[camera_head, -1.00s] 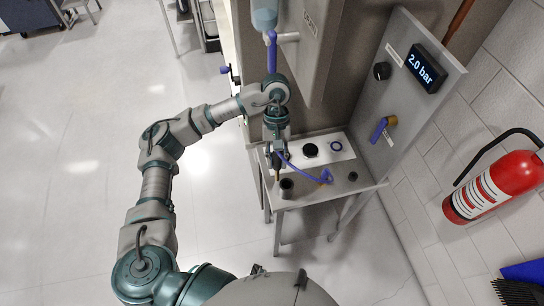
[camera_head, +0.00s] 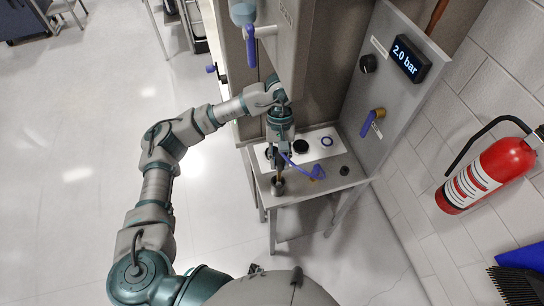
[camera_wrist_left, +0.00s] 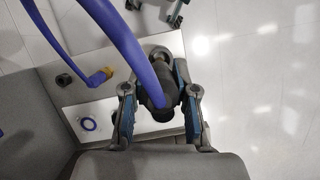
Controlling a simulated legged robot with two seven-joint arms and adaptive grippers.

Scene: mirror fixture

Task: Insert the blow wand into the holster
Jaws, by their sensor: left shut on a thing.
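My left gripper (camera_head: 277,160) is above the front left of the small metal table and shut on the blow wand. In the left wrist view the wand (camera_wrist_left: 153,82) is a dark body between the two fingers (camera_wrist_left: 160,92), with a thick blue hose (camera_wrist_left: 122,38) running from it. The wand's brass-coloured lower end (camera_head: 279,174) points down at the holster (camera_head: 278,187), a short dark cup at the table's front left. The tip meets the cup's mouth in the picture; I cannot tell whether it is inside. My right gripper is not in view.
The hose runs to a brass fitting (camera_head: 317,173) on the table (camera_head: 322,187). A dark knob (camera_head: 344,171) and a white plate (camera_head: 323,153) with round fixtures are close by. A grey panel (camera_head: 385,85) with a 2.0 bar display (camera_head: 408,58) stands right. A fire extinguisher (camera_head: 487,177) is farther right.

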